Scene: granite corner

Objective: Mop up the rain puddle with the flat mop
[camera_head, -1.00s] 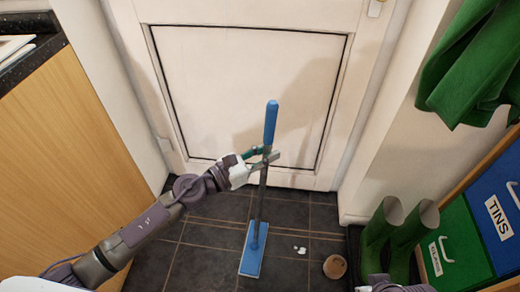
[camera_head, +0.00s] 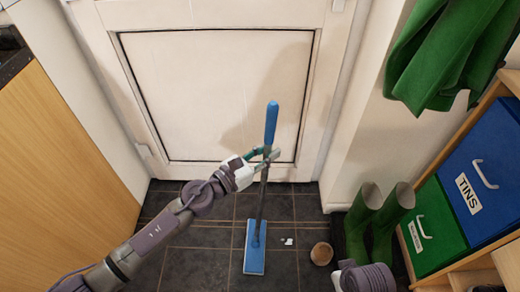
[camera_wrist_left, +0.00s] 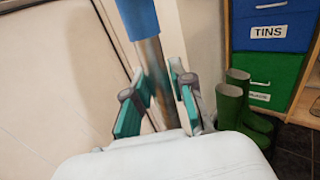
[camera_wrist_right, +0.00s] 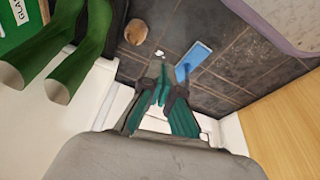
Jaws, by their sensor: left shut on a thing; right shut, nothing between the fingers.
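The flat mop has a blue grip and grey pole, and its blue head (camera_head: 255,248) rests on or just above the dark tiles. My left gripper (camera_head: 265,158) is shut around the pole below the blue grip; the pole (camera_wrist_left: 152,62) also shows between its fingers in the left wrist view. A small broken white patch (camera_head: 287,241), perhaps the shine of the puddle, lies just right of the mop head; the puddle's outline cannot be made out. My right gripper (camera_wrist_right: 163,92) is shut and empty in the right wrist view, apart from the mop head (camera_wrist_right: 194,60).
A round brown object (camera_head: 321,253) sits on the floor right of the patch. Green boots (camera_head: 378,225) stand against the right wall, beside shelves with green and blue bins (camera_head: 482,190). A white door (camera_head: 215,95) closes the back; a wooden cabinet (camera_head: 60,170) stands left.

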